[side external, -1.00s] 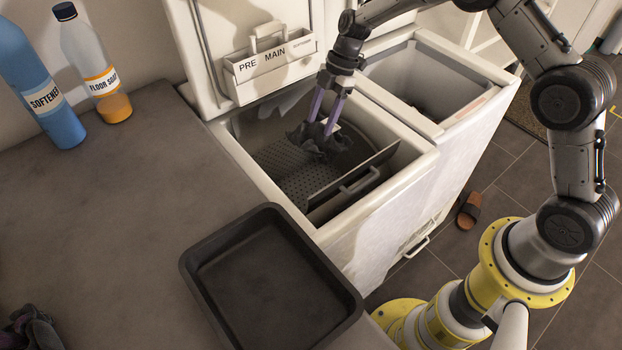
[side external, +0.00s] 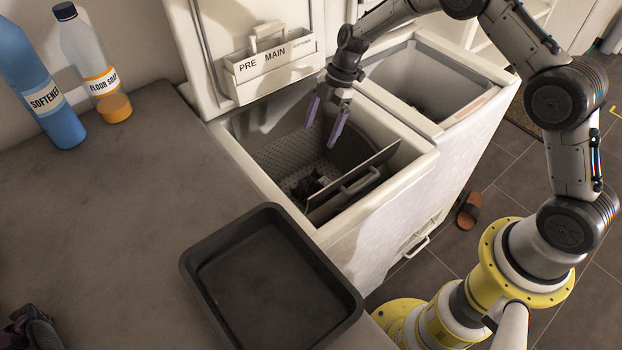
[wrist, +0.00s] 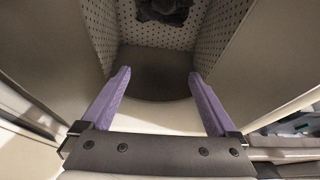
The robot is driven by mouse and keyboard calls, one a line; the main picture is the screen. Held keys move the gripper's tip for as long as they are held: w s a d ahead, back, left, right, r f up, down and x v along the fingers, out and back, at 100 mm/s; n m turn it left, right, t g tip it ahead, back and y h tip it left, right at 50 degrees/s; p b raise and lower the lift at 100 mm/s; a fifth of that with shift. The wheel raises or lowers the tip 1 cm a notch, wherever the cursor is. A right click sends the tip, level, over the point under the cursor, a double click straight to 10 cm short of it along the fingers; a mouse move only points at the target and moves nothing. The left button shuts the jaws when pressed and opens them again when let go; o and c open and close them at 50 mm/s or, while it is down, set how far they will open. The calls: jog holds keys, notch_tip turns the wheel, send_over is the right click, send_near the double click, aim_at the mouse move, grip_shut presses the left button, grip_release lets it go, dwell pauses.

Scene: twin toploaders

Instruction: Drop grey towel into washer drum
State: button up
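The dark grey towel (side external: 309,185) lies crumpled low inside the perforated washer drum (side external: 283,158), partly hidden by the drum's raised flap. In the wrist view the towel (wrist: 164,10) shows at the top edge, on the perforated drum wall, apart from the fingers. My gripper (side external: 325,126) is over the drum opening of the left tub, with its purple fingers apart and nothing between them. The fingers (wrist: 158,92) also show spread and empty in the wrist view.
A drum flap with a handle (side external: 361,181) stands tilted at the tub's front right. A second tub (side external: 425,60) is open at the right. A black tray (side external: 345,311), a softener bottle (side external: 45,95) and a floor soap bottle (side external: 98,75) stand on the counter. A dark cloth (side external: 32,330) lies bottom left.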

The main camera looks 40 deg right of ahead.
jog(key=v, duration=1.4)
jog(key=shift+f, duration=0.1)
